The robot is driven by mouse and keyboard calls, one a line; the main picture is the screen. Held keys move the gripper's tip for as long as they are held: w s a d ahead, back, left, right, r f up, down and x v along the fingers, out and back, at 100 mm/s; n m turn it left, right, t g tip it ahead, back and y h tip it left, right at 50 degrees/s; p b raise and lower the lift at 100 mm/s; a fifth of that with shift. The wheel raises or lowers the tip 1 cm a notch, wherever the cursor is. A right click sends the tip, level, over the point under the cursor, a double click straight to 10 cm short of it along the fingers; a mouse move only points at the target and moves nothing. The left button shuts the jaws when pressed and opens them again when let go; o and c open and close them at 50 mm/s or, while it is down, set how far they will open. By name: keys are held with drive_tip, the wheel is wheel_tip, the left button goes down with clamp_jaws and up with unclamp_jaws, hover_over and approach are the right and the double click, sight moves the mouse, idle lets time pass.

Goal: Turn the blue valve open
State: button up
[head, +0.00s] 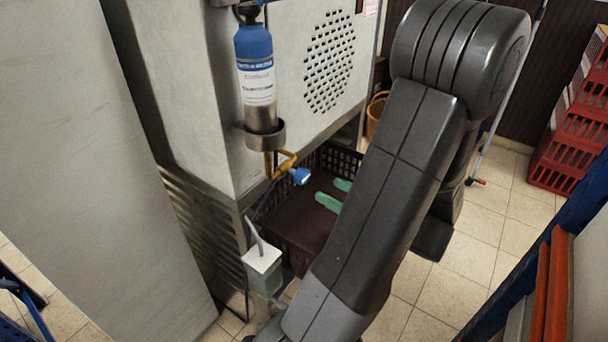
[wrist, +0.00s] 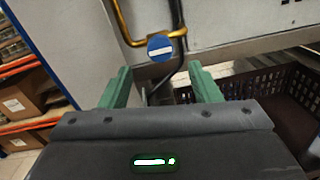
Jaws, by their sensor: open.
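The blue valve (head: 301,176) is a small round knob with a white bar on its face. It sits at the end of a brass-yellow pipe below a blue and silver cylinder. In the wrist view the valve (wrist: 160,47) is just beyond the fingers, centred a little above their tips. Its white bar lies nearly level, rising slightly to the right. My gripper (wrist: 160,76) has two green fingers, wide apart with nothing between them that it holds. In the head view my gripper (head: 329,190) is to the right of the valve, apart from it.
The cylinder (head: 256,65) hangs on a pale metal cabinet (head: 185,90). A dark plastic crate (head: 337,158) stands beneath the pipe, behind my fingers. A small pale container (head: 262,268) is below the valve. Red crates (head: 570,150) stand at the far right; tiled floor lies between.

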sight(306, 178)
drive_tip(key=x, duration=0.9)
drive_tip(key=shift+w+a, duration=0.25)
drive_tip(key=shift+a, duration=0.05)
drive_tip(key=c, duration=1)
